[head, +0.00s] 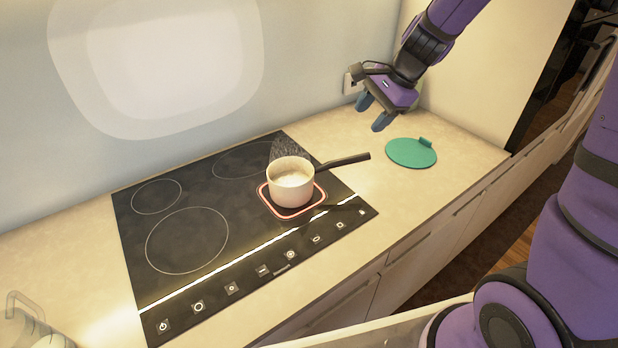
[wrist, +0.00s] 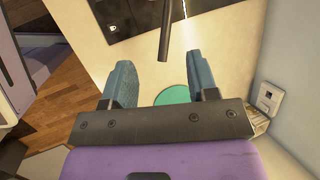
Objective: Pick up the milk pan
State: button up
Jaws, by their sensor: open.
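The milk pan (head: 290,183) is a small cream pan with a dark handle, standing upright on the red-lit ring of the black hob. White contents show inside it. Its handle points right, toward the green disc. In the wrist view only the dark handle (wrist: 164,30) shows at the top, beyond the fingers and roughly between them; the pan's body is out of that view. My gripper (head: 371,113) is open and empty, above the counter to the right of and behind the pan, apart from the handle. Its blue fingers (wrist: 165,82) are spread wide in the wrist view.
The black hob (head: 190,210) has several rings and front controls. A teal round board (head: 411,152) lies on the counter to the right, below my gripper; it also shows in the wrist view (wrist: 173,95). A wall socket (head: 352,82) is behind. A glass jug (head: 28,325) stands at front left.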

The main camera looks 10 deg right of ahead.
aim_at(344, 159)
jog(key=w+a+f+m, duration=0.1)
jog(key=w+f, duration=0.1)
jog(key=f, duration=0.3)
jog(key=w+a+f+m, duration=0.1)
jog(key=w+f, duration=0.1)
jog(key=f, duration=0.4)
jog(key=w+a+f+m, duration=0.1)
jog(key=f, duration=0.5)
jog(key=shift+w+a+m, duration=0.35)
jog(key=shift+w+m, duration=0.05)
grip_shut()
